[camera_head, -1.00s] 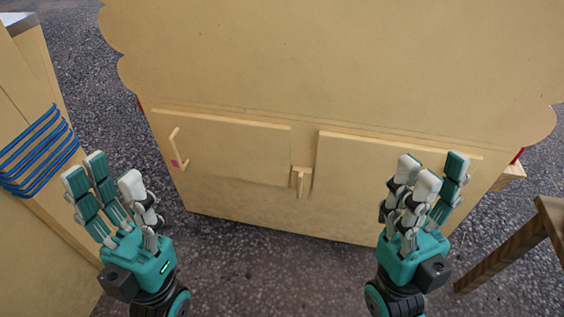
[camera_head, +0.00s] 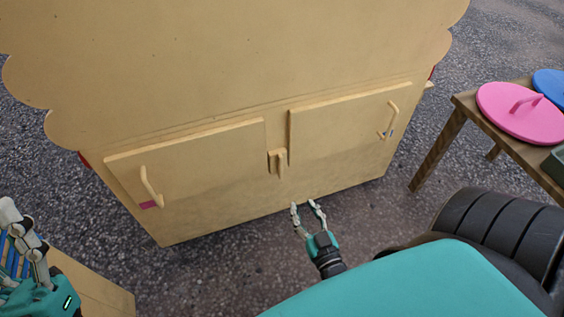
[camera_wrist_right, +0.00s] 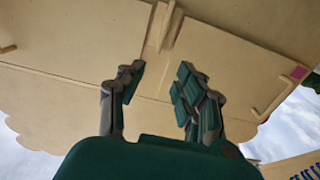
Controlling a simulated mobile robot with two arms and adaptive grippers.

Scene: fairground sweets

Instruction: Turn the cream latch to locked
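The cream latch (camera_head: 277,162) is a small upright bar between the two cabinet doors, below their top edges, in the head view. It also shows at the top of the right wrist view (camera_wrist_right: 164,28). My right gripper (camera_head: 308,205) is open and empty, below and slightly right of the latch, apart from it. In the right wrist view its spread fingers (camera_wrist_right: 157,78) point toward the cabinet front, with the latch beyond the gap. My left gripper (camera_head: 14,232) is at the left edge, partly cut off, far from the latch; its opening is unclear.
The left door (camera_head: 200,165) has a handle (camera_head: 150,188) with a pink mark; the right door (camera_head: 345,130) has a handle (camera_head: 389,120) with a blue mark. A wooden table (camera_head: 461,101) with a pink lid (camera_head: 520,112) stands at right. Paving lies before the cabinet.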

